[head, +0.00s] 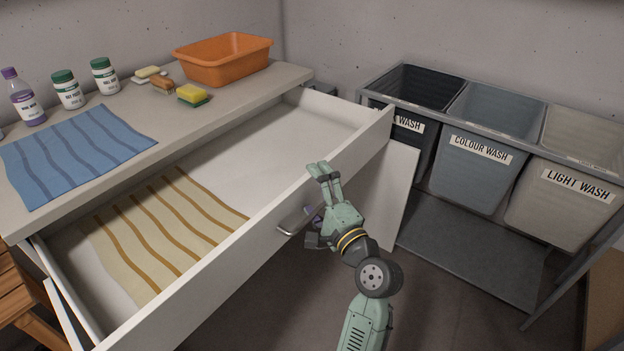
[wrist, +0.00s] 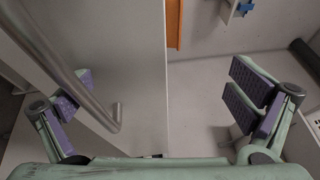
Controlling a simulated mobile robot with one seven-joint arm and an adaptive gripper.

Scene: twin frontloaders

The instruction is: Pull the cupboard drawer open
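The cupboard drawer (head: 250,250) is a wide white drawer, pulled far out from under the worktop. A grey bar handle (head: 290,226) is on its front; it also shows large at the left in the wrist view (wrist: 75,75). My gripper (head: 316,208) is beside the drawer front, close to the handle's right end in the head view. In the wrist view my gripper (wrist: 162,82) has its purple-padded fingers wide apart. The handle bar crosses the view of the left finger; I cannot tell if they touch. Nothing is held between the fingers.
A striped cream cloth (head: 160,235) lies in the drawer. The worktop (head: 225,105) carries a blue cloth (head: 75,150), bottles, sponges and an orange basin (head: 222,60). A rack with laundry bins (head: 475,150) stands at the right. A white door panel (head: 392,195) hangs open below the drawer.

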